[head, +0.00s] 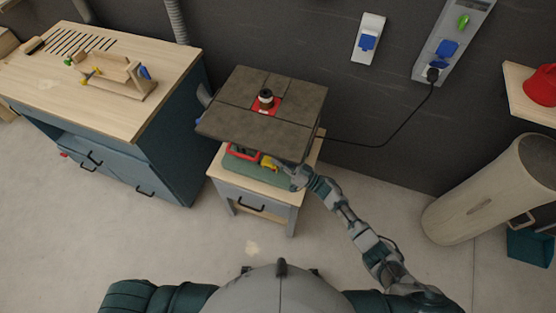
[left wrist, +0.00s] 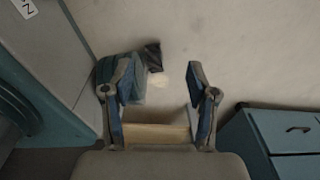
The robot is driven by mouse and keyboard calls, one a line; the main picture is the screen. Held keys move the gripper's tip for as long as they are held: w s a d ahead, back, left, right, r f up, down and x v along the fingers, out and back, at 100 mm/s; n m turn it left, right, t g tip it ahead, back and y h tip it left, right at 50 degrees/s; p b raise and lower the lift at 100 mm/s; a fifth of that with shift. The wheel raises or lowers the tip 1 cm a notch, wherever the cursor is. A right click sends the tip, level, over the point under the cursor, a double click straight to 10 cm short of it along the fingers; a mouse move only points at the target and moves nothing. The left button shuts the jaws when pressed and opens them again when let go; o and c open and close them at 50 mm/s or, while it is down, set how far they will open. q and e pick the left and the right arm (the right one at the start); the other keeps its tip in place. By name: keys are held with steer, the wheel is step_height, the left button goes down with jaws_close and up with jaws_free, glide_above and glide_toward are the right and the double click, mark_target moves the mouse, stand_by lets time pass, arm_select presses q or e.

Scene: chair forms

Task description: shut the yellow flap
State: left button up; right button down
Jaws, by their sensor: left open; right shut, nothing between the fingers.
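The small yellow flap (head: 267,162) is on the front of the machine's green body, under the dark table top (head: 255,125), just right of a red part (head: 243,152). Whether it stands open or shut is too small to tell. My right gripper (head: 298,174) is shut and empty, close to the right of the flap at the machine's front right corner. I cannot tell whether it touches the machine. My left gripper shows only in the left wrist view (left wrist: 162,95), open and empty, with its two fingers well apart.
The machine stands on a small wooden-topped cabinet (head: 250,190). A large workbench (head: 150,110) with wooden pieces is at the left. A black cable runs right to a wall socket panel (head: 445,50). A pale cylinder (head: 490,190) stands at the right. The floor in front is clear.

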arm_select(q)
steer(key=w+d+r+t+b, duration=0.15)
steer(key=w+r+b, duration=0.25)
steer(key=w, duration=0.4)
steer(key=w+d+r+g+b, duration=0.15)
steer(key=w+r+b, duration=0.25)
steer(key=w, duration=0.4)
step_height(320, 180, up, 18)
steer(key=w+t+b, duration=0.2)
steer(key=b, duration=0.4)
steer(key=w+d+r+t+h+b, duration=0.1)
steer(key=w+d+r+t+b, duration=0.1)
steer(key=w+t, duration=0.2)
steer(key=w+d+r+t+h+b, duration=0.1)
steer(key=w+t, duration=0.4)
steer(key=w, duration=0.5)
steer(key=shift+w+d+r+h+b, duration=0.4)
steer(key=shift+d+r+b, duration=0.3)
steer(key=shift+d+r, duration=0.5)
arm_select(e)
step_height(320, 180, down, 14)
steer(key=s+n+g+h, duration=0.1)
steer(key=n+g, duration=0.8)
steer(key=n, duration=1.4)
steer(key=shift+s+a+f, duration=0.25)
steer(key=shift+s+a, duration=0.05)
steer(key=shift+s, duration=0.25)
